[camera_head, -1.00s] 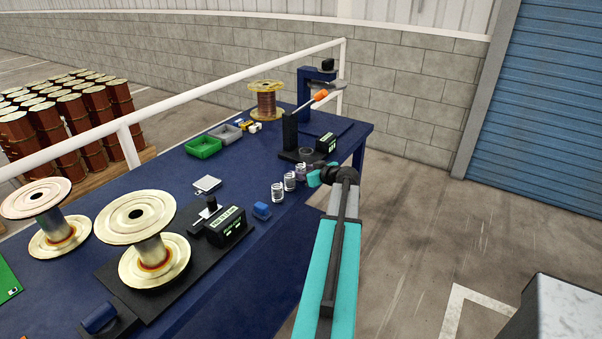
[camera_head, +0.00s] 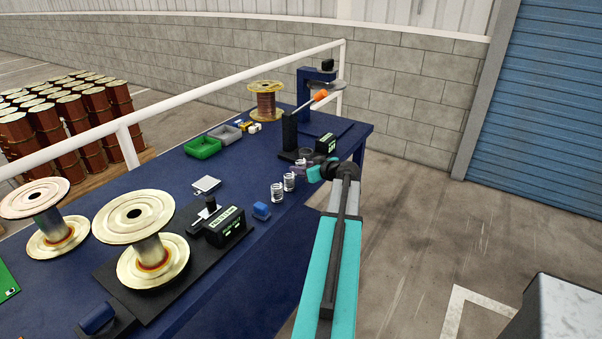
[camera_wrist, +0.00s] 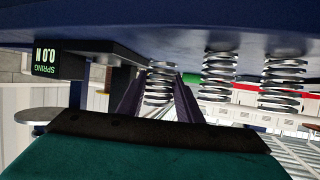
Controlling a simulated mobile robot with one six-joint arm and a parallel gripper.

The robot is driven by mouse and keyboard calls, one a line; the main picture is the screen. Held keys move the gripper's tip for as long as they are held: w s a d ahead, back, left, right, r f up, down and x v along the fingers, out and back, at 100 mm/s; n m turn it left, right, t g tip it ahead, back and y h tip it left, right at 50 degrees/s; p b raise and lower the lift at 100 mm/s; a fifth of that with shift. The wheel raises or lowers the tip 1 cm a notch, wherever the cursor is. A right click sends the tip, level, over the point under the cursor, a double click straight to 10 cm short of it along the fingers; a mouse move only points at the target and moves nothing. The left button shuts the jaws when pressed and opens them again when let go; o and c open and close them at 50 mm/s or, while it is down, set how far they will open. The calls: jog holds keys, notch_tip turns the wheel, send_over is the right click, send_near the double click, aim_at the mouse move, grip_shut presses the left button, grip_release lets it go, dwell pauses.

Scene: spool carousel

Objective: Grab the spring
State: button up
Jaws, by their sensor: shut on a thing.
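Three silver coil springs stand in a row near the right edge of the blue table. In the head view the near spring (camera_head: 277,193) and the middle spring (camera_head: 289,182) stand free. The far spring is at my gripper (camera_head: 305,168), partly hidden by the fingers. The wrist view is upside down. There my gripper (camera_wrist: 158,103) has its two dark purple fingers on either side of the far spring (camera_wrist: 160,84), shut on it. The other two springs (camera_wrist: 218,74) (camera_wrist: 281,84) stand apart from the fingers. I cannot tell whether the held spring is clear of the table.
A tester with a "SPRING 0.0 N" display (camera_wrist: 46,62) stands close beside the held spring; it also shows in the head view (camera_head: 326,144).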

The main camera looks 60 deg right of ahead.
jog(key=shift+r+b, duration=0.35)
jog(key=shift+r, duration=0.45)
jog(key=s+r+b, duration=0.1)
jog(key=s+b, duration=0.3)
jog(key=s, duration=1.2)
jog(key=shift+a+r+b, duration=0.3)
jog(key=shift+a, duration=0.1)
